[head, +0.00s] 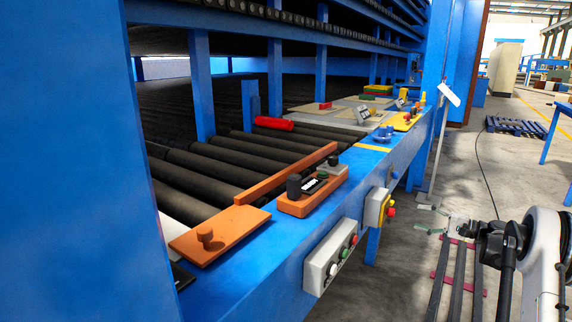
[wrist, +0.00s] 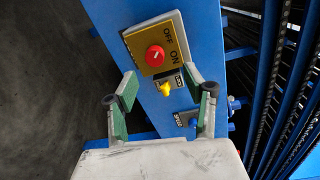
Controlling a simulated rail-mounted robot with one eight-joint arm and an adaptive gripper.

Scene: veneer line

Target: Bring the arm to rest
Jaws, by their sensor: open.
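My gripper (wrist: 162,90) shows in the wrist view with its two green-padded fingers spread apart and nothing between them. Beyond the fingers is a blue post (wrist: 185,105) with a yellow panel (wrist: 178,38) marked OFF and ON. The panel carries a red knob (wrist: 155,56), and a small yellow switch (wrist: 165,88) sits below it, seen between the fingers. I cannot tell whether the fingers touch anything there. In the head view my white and black arm is at the lower right, clear of the blue machine frame (head: 330,215); the fingers are not clear there.
Dark rollers (head: 215,168) run inside the frame. An orange plate (head: 220,234), an orange block with black fittings (head: 312,194) and a red cylinder (head: 274,123) lie along it. A grey button box (head: 330,257) juts from the front. Open floor (head: 500,165) lies to the right, with a blue pallet (head: 518,126).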

